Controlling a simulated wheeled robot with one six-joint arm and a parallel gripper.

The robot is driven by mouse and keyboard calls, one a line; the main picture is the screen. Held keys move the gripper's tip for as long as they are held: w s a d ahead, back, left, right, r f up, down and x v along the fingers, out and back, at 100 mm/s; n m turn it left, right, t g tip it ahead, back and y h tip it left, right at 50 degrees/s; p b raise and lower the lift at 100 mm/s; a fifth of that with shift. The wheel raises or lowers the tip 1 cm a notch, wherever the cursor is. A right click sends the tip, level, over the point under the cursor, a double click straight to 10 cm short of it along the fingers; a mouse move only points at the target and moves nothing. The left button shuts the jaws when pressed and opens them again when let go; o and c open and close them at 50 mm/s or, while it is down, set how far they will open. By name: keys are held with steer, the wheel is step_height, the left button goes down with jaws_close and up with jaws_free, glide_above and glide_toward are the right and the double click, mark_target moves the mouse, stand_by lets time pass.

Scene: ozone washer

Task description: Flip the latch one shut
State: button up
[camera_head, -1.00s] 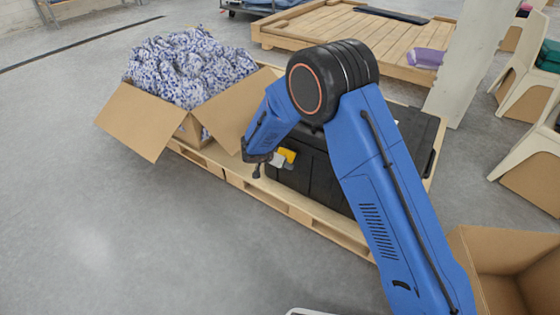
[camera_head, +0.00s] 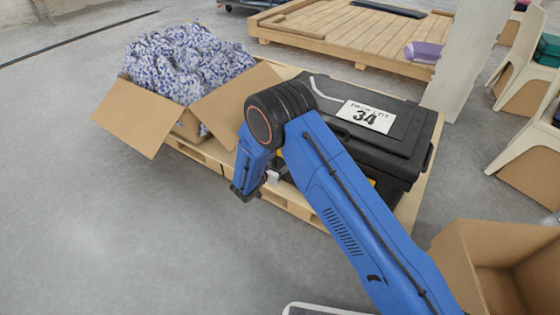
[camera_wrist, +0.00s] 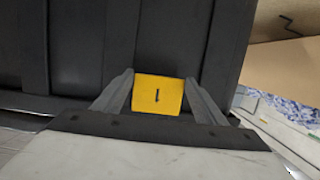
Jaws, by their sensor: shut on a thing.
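A large black case (camera_head: 395,150) stands closed on a wooden pallet, with a white label reading 34 on its lid. In the wrist view its dark ribbed wall (camera_wrist: 90,45) fills most of the picture. The yellow latch one (camera_wrist: 158,94), marked 1, sits between the two grey fingers of my gripper (camera_wrist: 160,85), which is shut on it. In the head view my arm hides much of the case's front, and the end of my arm shows at its left. The latch's hinge and catch are hard to make out.
An open carton (camera_head: 130,115) with blue-and-white cloth stands left of the case on the pallet (camera_head: 290,203). An empty carton (camera_head: 465,265) is at the lower right. A white post (camera_head: 468,60) and chairs (camera_head: 535,125) stand at right. The grey floor at left is clear.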

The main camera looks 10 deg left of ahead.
steer(key=shift+w+f, duration=0.1)
steer(key=shift+f, duration=0.05)
stand_by(0.4)
steer(key=o, duration=1.1)
steer(key=shift+c, duration=0.2)
steer(key=v, duration=1.7)
steer(key=shift+s+f, duration=0.25)
steer(key=shift+a, duration=0.1)
